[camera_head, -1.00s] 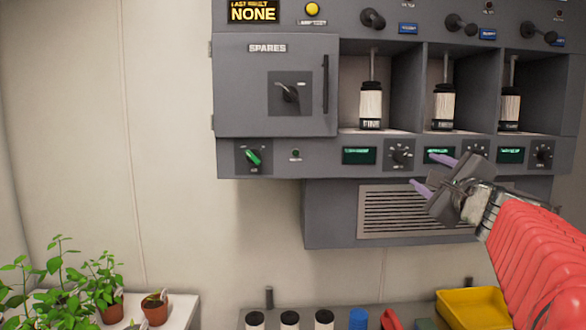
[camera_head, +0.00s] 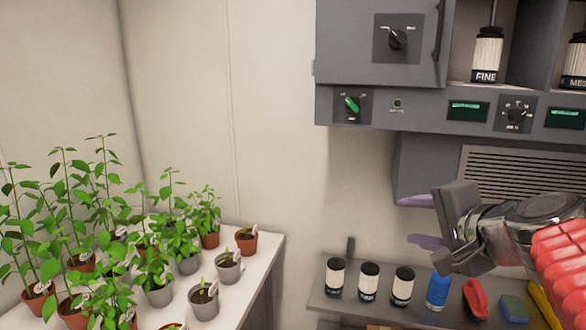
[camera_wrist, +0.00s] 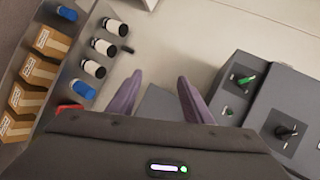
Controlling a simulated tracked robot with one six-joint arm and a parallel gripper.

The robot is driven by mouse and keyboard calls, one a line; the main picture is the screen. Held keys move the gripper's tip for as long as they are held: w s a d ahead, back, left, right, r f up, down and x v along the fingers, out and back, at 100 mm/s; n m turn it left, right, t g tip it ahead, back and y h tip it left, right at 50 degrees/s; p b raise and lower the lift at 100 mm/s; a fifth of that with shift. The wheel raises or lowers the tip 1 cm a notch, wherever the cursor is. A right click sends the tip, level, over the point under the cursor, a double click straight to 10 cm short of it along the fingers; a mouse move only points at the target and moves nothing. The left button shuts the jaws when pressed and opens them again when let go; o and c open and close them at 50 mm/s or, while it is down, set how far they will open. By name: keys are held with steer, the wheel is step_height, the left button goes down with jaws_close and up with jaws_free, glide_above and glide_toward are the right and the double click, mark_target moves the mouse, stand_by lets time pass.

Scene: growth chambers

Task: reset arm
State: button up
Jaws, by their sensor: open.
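My gripper (camera_head: 418,221) is at the right of the head view, below the grey wall cabinet and above the shelf with canisters. Its two purple fingers are apart, point left and hold nothing. In the wrist view my gripper (camera_wrist: 158,97) also shows open, with bare grey and pale surfaces between and beyond the fingers. My red-sleeved arm reaches in from the right edge of the head view.
The grey cabinet (camera_head: 350,45) has knobs, small displays and canisters in bays. Below, a shelf (camera_head: 325,302) holds several white canisters, a blue one (camera_head: 438,290) and a red item (camera_head: 476,298). Potted plants stand on a white table (camera_head: 262,255) at left. The wall between is clear.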

steer(key=s+a+f+n+g+h, duration=0.1)
steer(key=s+a+f+n+g, duration=0.2)
steer(key=s+f+n, duration=0.4)
steer(key=s+a+f+n+g+h, duration=0.1)
steer(key=s+a+f+n+g, duration=0.2)
steer(key=s+f+n, duration=0.3)
steer(key=s+f+g, duration=0.1)
steer(key=s+f, duration=0.4)
steer(key=f, duration=0.1)
steer(key=shift+a+f+n, duration=0.15)
steer(key=shift+a+n, duration=0.25)
